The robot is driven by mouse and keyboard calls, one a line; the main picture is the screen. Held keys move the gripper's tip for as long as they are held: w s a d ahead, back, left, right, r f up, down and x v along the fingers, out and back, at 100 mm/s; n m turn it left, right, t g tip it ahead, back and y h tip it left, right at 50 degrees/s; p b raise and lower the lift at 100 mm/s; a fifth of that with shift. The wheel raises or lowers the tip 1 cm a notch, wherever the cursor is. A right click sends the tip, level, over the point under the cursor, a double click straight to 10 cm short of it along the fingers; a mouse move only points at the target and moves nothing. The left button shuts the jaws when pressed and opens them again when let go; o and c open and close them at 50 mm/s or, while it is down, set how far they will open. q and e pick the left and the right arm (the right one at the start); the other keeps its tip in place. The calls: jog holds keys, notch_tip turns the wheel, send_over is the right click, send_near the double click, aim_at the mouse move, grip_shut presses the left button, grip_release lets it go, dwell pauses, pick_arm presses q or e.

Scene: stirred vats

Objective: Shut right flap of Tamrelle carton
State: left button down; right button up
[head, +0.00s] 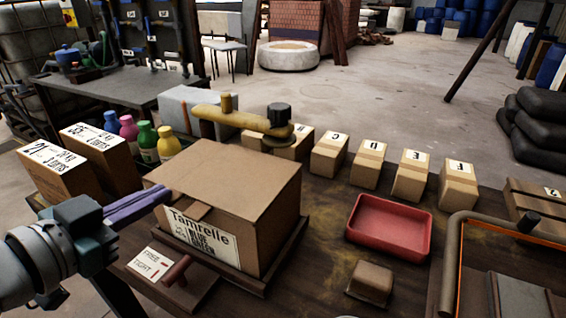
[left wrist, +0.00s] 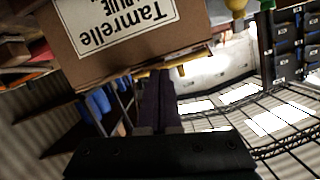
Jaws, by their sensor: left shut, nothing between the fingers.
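The Tamrelle carton (head: 232,182) is a brown box with a white label on its front, standing on a dark board on the table. Its top looks flat and covered, with a small tab folded over the front edge. I cannot make out a separate raised right flap. My left gripper (head: 166,193) has its purple fingers together and empty, with the tips close to the carton's left front top edge; I cannot tell whether they touch. In the left wrist view the carton (left wrist: 190,48) shows upside down beyond the shut fingers. My right gripper is not in view.
A red tray (head: 390,226) and a small brown block (head: 371,283) lie right of the carton. Several small lettered boxes (head: 370,163) line the back. Two tall cartons (head: 62,172) and several coloured bottles (head: 147,140) stand left. A tan arm with a dark knob (head: 279,115) is behind.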

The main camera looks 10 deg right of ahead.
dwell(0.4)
pick_arm(q)
notch_tip(320, 180, up, 5)
jog(key=p, duration=0.5)
jog(key=a+f+p+v, duration=0.1)
jog(key=v, duration=0.9)
jog(key=s+d+r+n+g+y+p, duration=0.2)
jog(key=s+d+n+y+p, duration=0.15)
jog(key=d+p, duration=0.2)
jog(key=s+a+r+n+g+y+p, duration=0.2)
jog(key=s+a+r+g+p, duration=0.15)
jog(key=s, duration=0.55)
jog(key=s+a+r+n+g+y+p, duration=0.25)
jog(key=s+r+g, duration=0.2)
jog(key=s, duration=0.35)
jog(key=w+p+v, duration=0.2)
jog(key=p+v, duration=0.9)
jog(key=p, duration=0.1)
jog(key=w+r+p+v, duration=0.1)
jog(key=w+p+v, duration=0.2)
jog(key=p+v, duration=0.9)
jog(key=w+r+p+v, duration=0.1)
jog(key=w+p+v, duration=0.2)
jog(key=p+v, duration=0.8)
jog(key=shift+d+r+m+t+p, duration=0.2)
jog(key=shift+d+m+t+p, duration=0.1)
jog(key=shift+d+t+p, duration=0.15)
